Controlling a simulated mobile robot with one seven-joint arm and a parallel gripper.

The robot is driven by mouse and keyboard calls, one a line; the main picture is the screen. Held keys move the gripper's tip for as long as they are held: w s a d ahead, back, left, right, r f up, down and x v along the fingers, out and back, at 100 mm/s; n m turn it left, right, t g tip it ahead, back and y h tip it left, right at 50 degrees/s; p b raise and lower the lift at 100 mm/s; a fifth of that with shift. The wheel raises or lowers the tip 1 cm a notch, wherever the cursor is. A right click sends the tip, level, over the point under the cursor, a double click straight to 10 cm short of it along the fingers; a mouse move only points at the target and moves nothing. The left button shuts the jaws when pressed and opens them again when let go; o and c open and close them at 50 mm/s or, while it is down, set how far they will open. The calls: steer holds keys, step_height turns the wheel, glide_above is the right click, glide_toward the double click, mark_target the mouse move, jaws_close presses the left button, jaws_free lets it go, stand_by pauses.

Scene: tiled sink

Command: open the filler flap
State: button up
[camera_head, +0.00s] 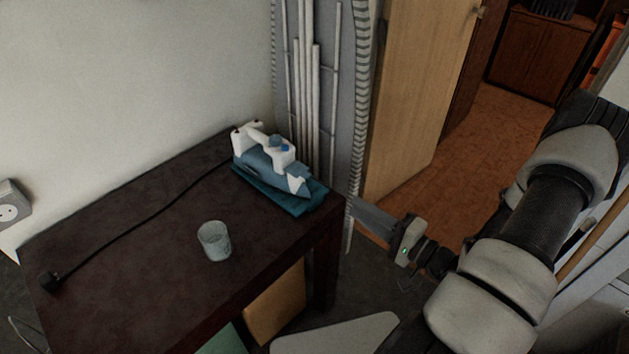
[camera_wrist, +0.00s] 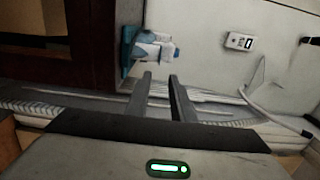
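A white and blue steam iron (camera_head: 270,160) rests on a blue base (camera_head: 305,200) at the back right corner of the dark table. Small blue parts (camera_head: 284,148) show on its top; I cannot tell which is the filler flap or whether it is open. My gripper (camera_head: 357,207) is to the right of the iron, past the table's edge and apart from it. In the wrist view the iron (camera_wrist: 153,47) is beyond the fingertips (camera_wrist: 160,76), which stand apart with nothing between them.
A glass (camera_head: 214,241) stands on the dark table (camera_head: 130,250) in front of the iron. A black cord runs left to a plug (camera_head: 50,281). Pipes (camera_head: 307,90) rise behind the iron. A wooden door (camera_head: 415,90) is right of them. A wall socket (camera_head: 10,206) is at far left.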

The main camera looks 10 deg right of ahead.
glide_toward(299, 171)
steer(key=b+x, duration=0.1)
steer(key=x, duration=0.3)
steer(key=shift+w, duration=0.35)
steer(key=shift+c, duration=0.4)
jaws_close()
